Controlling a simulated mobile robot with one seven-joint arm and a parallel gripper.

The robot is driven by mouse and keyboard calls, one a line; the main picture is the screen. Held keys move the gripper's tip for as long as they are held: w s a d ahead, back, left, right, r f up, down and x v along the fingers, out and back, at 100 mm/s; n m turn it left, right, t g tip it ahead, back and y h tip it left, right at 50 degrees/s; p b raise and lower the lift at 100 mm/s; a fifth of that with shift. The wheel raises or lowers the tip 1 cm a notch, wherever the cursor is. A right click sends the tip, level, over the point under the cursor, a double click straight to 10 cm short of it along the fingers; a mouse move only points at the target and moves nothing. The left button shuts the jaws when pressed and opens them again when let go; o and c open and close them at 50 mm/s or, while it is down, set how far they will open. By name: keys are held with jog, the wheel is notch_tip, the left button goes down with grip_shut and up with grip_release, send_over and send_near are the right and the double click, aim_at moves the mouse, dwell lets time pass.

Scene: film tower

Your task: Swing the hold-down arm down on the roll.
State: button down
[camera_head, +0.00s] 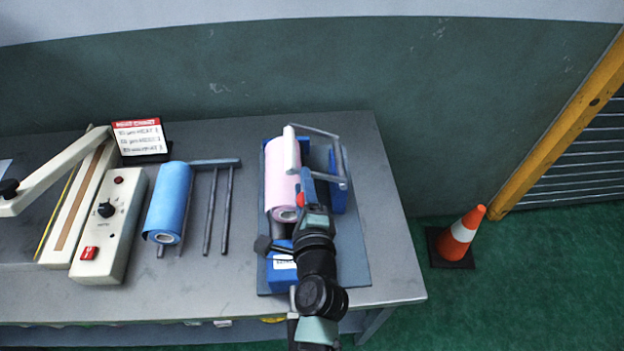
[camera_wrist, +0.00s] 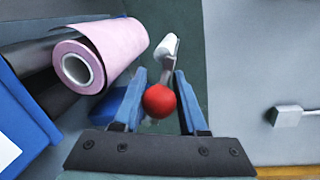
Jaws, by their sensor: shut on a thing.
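My gripper (camera_head: 303,195) is at the near right side of the roll. In the wrist view its fingers (camera_wrist: 161,98) are shut on the red knob (camera_wrist: 158,101).
Blue blocks (camera_head: 281,272) are at the tower's near end. A blue roll (camera_head: 168,202) on a rack (camera_head: 227,205), a cream sealer with a control box (camera_head: 112,225) and a sign (camera_head: 140,138) stand left. An orange cone (camera_head: 461,235) stands on the floor right.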

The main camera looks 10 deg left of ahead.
jog(key=shift+s+a+f+n+h+b, duration=0.1)
jog(key=shift+a+f+n+h+b, duration=0.15)
jog(key=shift+f+n, duration=0.45)
jog(key=shift+s+a+f+n+h+b, duration=0.15)
jog(key=shift+a+f+n, duration=0.1)
jog(key=shift+f+n, duration=0.4)
jog(key=shift+w, duration=0.1)
jog(key=c, duration=0.5)
grip_release()
